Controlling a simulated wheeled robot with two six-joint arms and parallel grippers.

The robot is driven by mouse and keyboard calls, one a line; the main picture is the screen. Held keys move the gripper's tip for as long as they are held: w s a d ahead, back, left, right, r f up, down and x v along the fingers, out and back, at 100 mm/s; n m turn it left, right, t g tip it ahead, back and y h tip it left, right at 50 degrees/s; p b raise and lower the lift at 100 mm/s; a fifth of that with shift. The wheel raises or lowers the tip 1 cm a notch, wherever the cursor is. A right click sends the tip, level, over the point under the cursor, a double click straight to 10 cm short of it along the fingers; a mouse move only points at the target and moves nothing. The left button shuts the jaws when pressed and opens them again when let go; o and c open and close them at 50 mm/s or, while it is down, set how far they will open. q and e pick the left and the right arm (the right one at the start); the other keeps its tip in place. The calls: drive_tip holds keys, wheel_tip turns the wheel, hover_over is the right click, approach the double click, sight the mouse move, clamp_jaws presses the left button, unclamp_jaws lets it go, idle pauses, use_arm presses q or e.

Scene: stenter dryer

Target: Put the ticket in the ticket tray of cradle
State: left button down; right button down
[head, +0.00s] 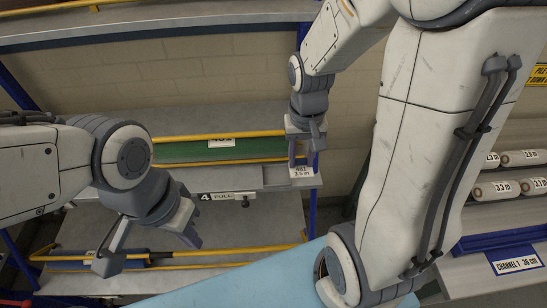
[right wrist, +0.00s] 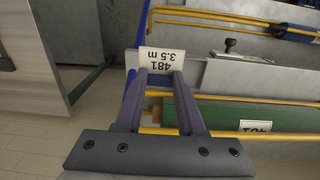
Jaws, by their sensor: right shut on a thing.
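The ticket (head: 302,171), a small white card, hangs from my right gripper (head: 304,150) near the right end of a grey shelf. In the right wrist view the ticket (right wrist: 162,63) reads "481 3.5 m" upside down, with the jaws (right wrist: 160,85) shut on its edge. The cradle has yellow rails (head: 220,136) and a green roll (head: 225,151), with a 481 label (head: 220,136) at its back. I cannot make out a separate ticket tray, or whether the ticket touches the shelf. My left gripper (head: 149,249) is open and empty, over the lower shelf at left.
A plate marked "4 PULL" (head: 226,197) sits on the shelf front below the green roll. A lower cradle with yellow rails (head: 170,256) lies beneath. White rolls (head: 510,172) are at the right. A light blue surface (head: 290,275) fills the front.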

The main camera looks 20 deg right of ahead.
drive_tip(key=p, duration=0.1)
hover_over(276, 172)
wheel_tip(276, 172, down, 4)
drive_tip(key=shift+s+f, duration=0.1)
drive_tip(key=shift+f+p, duration=0.25)
drive_tip(key=shift+p, duration=0.05)
wheel_tip(276, 172, down, 3)
drive_tip(key=shift+f+p, duration=0.1)
drive_tip(key=shift+p, duration=0.35)
drive_tip(key=shift+f, duration=0.25)
drive_tip(key=shift+f, duration=0.15)
drive_tip(key=c, duration=0.8)
unclamp_jaws()
